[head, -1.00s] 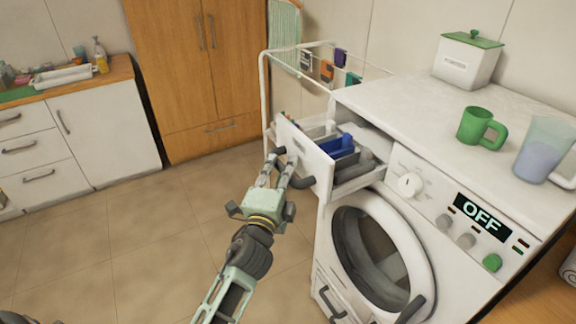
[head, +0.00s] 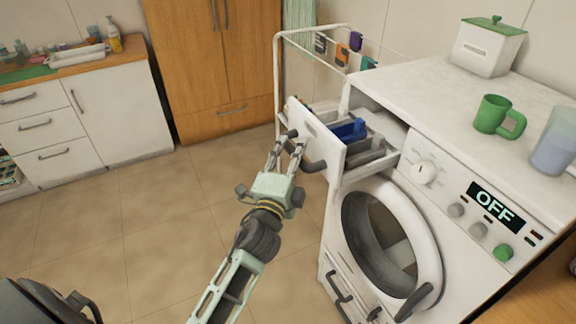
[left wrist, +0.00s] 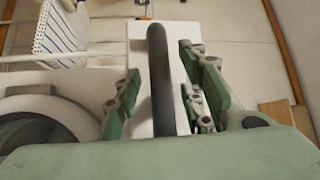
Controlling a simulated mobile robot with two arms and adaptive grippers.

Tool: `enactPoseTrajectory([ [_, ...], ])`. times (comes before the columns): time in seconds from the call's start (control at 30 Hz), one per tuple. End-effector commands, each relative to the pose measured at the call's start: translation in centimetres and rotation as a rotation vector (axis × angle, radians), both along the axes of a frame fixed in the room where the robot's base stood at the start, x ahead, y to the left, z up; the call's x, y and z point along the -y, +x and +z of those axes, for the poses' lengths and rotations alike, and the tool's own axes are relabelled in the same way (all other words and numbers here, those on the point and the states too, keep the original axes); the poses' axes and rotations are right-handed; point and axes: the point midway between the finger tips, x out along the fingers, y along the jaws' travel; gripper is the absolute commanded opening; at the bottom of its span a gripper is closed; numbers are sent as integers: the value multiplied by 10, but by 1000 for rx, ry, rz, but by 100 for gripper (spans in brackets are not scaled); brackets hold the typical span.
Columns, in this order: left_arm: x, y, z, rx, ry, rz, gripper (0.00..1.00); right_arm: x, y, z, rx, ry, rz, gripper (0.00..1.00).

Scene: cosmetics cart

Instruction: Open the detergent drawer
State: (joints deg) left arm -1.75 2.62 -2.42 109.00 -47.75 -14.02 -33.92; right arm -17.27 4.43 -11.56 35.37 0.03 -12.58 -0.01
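The detergent drawer (head: 318,138) is pulled well out of the top left of the white washing machine (head: 400,190). Its inside shows compartments, one with a blue part (head: 350,130). A dark curved handle (head: 316,166) is on its front; in the left wrist view this handle (left wrist: 159,75) runs upright between my fingers. My left gripper (head: 287,143) is at the drawer front, its fingers on both sides of the handle. In the left wrist view the fingers stand apart with gaps to the handle, so the gripper is open. My right gripper is not in view.
A green mug (head: 498,115), a measuring jug (head: 555,143) and a white box with a green lid (head: 490,45) stand on the machine. A white drying rack (head: 277,75) is behind the drawer.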

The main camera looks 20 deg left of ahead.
Motion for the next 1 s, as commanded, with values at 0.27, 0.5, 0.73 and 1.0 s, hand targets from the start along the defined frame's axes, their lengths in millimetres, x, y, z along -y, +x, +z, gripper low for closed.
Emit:
enactPoseTrajectory([
  [0.27,7,-52,-10,-6,-3,1,37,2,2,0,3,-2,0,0],
  [0.5,13,-96,-15,-5,-4,2,37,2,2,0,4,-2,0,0],
  [0.73,15,-112,-17,-3,-1,0,37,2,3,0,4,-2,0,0],
  [1.0,15,-113,-16,-2,-1,0,37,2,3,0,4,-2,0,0],
])
